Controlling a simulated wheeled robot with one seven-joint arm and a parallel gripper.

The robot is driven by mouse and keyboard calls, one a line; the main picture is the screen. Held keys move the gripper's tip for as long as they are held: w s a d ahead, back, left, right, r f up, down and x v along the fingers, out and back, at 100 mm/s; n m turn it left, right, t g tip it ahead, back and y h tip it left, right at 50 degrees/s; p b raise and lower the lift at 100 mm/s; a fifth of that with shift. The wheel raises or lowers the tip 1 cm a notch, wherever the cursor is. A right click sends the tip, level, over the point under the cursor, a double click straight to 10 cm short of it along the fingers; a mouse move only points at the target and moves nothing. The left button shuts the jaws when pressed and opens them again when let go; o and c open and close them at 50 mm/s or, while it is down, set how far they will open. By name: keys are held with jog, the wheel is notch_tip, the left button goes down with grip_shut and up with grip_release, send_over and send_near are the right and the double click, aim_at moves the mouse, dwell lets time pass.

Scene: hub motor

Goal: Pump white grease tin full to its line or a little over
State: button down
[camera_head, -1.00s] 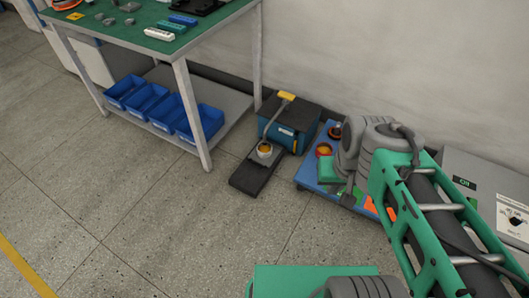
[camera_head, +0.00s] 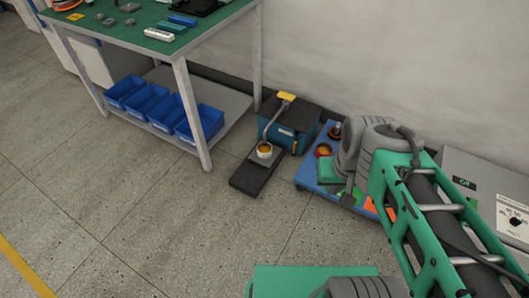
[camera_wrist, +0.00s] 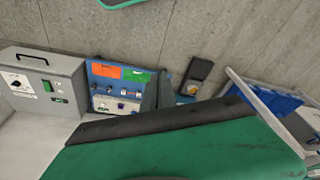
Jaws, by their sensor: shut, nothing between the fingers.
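The white-grey tin (camera_head: 264,150) stands on a long black pad (camera_head: 248,180) on the floor, with amber-yellow content showing inside. Its line is too small to make out. The blue pump box (camera_head: 290,130) with a yellow handle (camera_head: 286,96) stands behind it, and its bent spout arm reaches over the tin. In the wrist view the tin (camera_wrist: 191,88) is a small light spot on the dark pad (camera_wrist: 201,69), partly hidden.
Right of the pump, a blue board (camera_head: 308,173) holds a red tin (camera_head: 323,150) and colored patches, partly behind my arm. A grey box (camera_head: 485,180) stands farther right. A workbench (camera_head: 190,40) with blue bins (camera_head: 200,122) below stands left. The floor in front is clear.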

jog(key=w+p+v, duration=0.2)
jog(key=p+v, duration=0.7)
jog(key=v, duration=0.1)
jog(key=w+r+p+v, duration=0.1)
jog(key=w+p+v, duration=0.1)
jog(key=p+v, duration=0.7)
jog(key=shift+w+a+r+t, duration=0.2)
jog(key=shift+w+r+t, duration=0.15)
jog(key=shift+t, duration=0.05)
